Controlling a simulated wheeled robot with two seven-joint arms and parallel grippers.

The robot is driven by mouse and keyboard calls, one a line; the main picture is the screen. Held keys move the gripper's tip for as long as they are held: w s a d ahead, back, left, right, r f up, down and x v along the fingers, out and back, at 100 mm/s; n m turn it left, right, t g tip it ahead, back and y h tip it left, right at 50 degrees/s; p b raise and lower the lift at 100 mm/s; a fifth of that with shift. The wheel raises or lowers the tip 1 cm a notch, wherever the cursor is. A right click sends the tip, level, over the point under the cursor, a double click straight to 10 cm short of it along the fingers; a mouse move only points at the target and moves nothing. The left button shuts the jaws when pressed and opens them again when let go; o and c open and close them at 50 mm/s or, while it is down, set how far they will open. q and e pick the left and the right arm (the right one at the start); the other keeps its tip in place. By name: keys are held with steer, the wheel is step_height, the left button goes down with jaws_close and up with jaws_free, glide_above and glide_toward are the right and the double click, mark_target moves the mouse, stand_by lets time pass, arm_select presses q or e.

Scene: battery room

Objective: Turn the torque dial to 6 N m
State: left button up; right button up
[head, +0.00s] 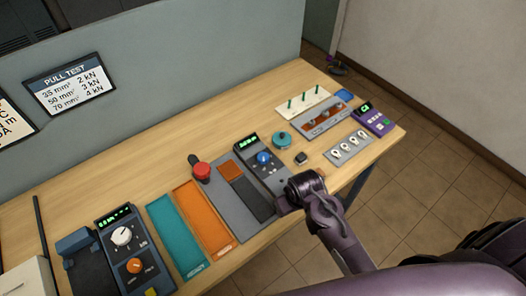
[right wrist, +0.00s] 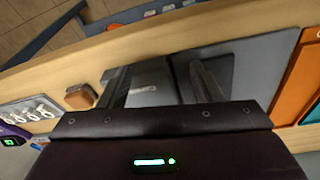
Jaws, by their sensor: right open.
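A dark grey box with a blue dial (head: 264,157) and a green-lit display (head: 247,143) stands near the middle of the bench; the display digits are too small to read. At the front left, another dark box carries a white dial (head: 121,236) and an orange dial (head: 135,265). I cannot read which dial is for torque. My right gripper (head: 285,204) is at the front edge of the blue-dial box, apart from the blue dial. In the right wrist view the right gripper (right wrist: 160,70) is open, its fingers spread over a dark grey surface with nothing visibly held. My left gripper is out of view.
A red button (head: 202,171) and a grey plate with an orange pad (head: 231,170) lie left of the blue-dial box. A teal round object (head: 282,140), a small dark block (head: 301,158) and a switch panel (head: 348,147) lie right. Teal (head: 174,232) and orange (head: 204,219) trays lie left.

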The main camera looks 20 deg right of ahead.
steer(key=shift+m+g, duration=0.3)
steer(key=shift+g, duration=0.2)
steer(key=w, duration=0.3)
steer(key=w+r+p, duration=0.1)
steer(key=w, duration=0.6)
steer(key=shift+w+a+r, duration=0.1)
steer(key=shift+w+r, duration=0.15)
steer(key=shift+w, duration=0.15)
step_height(320, 180, up, 5)
steer(key=g+p, duration=0.1)
glide_above(263, 156)
steer(key=shift+s+r, duration=0.1)
steer(key=shift+s, duration=0.25)
steer(key=shift+w+r, duration=0.3)
steer(key=shift+r, duration=0.05)
steer(key=shift+f, duration=0.25)
step_height(263, 156, down, 2)
steer(key=shift+s, duration=0.1)
step_height(263, 156, down, 4)
steer(key=b, duration=0.3)
steer(key=shift+f+b, duration=0.15)
steer(key=shift+b, duration=0.15)
steer(key=shift+f+b, duration=0.45)
steer(key=shift+b, duration=0.1)
